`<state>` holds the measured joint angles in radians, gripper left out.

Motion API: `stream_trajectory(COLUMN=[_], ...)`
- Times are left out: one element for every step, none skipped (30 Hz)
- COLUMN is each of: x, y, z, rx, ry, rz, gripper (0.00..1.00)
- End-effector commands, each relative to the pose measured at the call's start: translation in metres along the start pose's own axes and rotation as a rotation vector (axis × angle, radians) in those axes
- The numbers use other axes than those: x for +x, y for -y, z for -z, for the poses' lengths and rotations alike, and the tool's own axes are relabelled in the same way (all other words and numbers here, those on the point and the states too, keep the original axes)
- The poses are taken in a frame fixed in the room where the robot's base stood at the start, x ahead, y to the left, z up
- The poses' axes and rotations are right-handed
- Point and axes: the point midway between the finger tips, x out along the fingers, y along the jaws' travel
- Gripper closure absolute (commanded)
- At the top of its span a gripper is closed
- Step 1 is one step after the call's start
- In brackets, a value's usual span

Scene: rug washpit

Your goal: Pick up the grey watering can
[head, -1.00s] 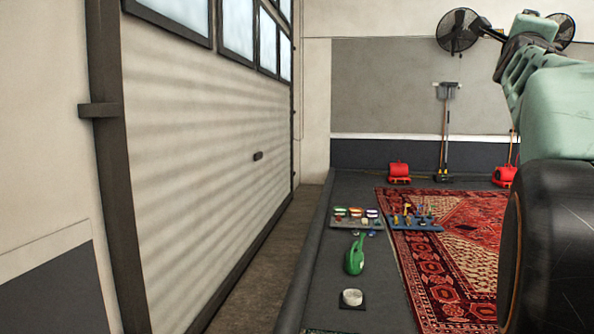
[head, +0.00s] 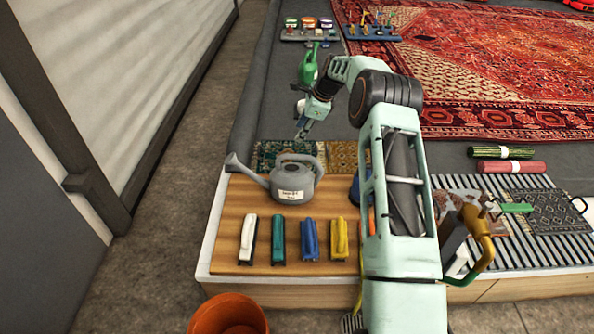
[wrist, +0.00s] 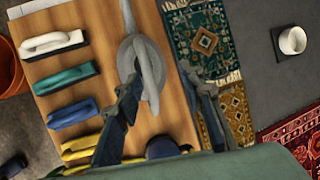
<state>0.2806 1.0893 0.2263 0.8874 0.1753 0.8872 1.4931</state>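The grey watering can (head: 292,184) stands upright on the wooden board at the near table's left end. Its spout points left and it has a pale label in front. In the wrist view the can (wrist: 128,54) is seen from above, its handle running across it. My gripper (head: 302,134) is above and behind the can in the head view, apart from it. In the wrist view my gripper (wrist: 162,75) has its two fingers spread, with part of the can between and beyond them. The fingers hold nothing.
White, teal, blue and yellow brushes (head: 279,238) lie in a row in front of the can. An orange bucket (head: 228,315) stands below the table's front edge. Small rug samples (head: 283,152) lie behind the can.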

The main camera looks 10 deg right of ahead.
Motion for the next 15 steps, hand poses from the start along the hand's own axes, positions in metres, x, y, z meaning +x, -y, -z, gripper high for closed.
stream_trajectory(x=[0.014,0.018,0.024,0.027,0.031,0.037,0.042,0.048,0.054,0.059,0.064,0.07,0.074,0.077,0.08], y=[-0.011,-0.016,-0.021,-0.024,-0.026,-0.028,-0.03,-0.031,-0.031,-0.032,-0.032,-0.032,-0.032,-0.033,-0.033], z=[0.001,0.0,0.0,-0.001,-0.002,-0.002,-0.002,-0.002,-0.002,-0.002,-0.003,-0.003,-0.003,-0.003,-0.004], rx=[0.009,0.012,0.014,0.016,0.016,0.017,0.018,0.019,0.019,0.019,0.019,0.018,0.017,0.017,0.017], ry=[0.018,0.025,0.032,0.037,0.04,0.043,0.044,0.044,0.044,0.044,0.044,0.043,0.043,0.043,0.043], rz=[-0.031,-0.045,-0.062,-0.07,-0.076,-0.081,-0.084,-0.086,-0.085,-0.085,-0.085,-0.084,-0.083,-0.083,-0.083], gripper=[0.64,0.64,0.64,0.64,0.64,0.64,0.64,0.64,0.64,0.64,0.64,0.64,0.64,0.64,0.64])
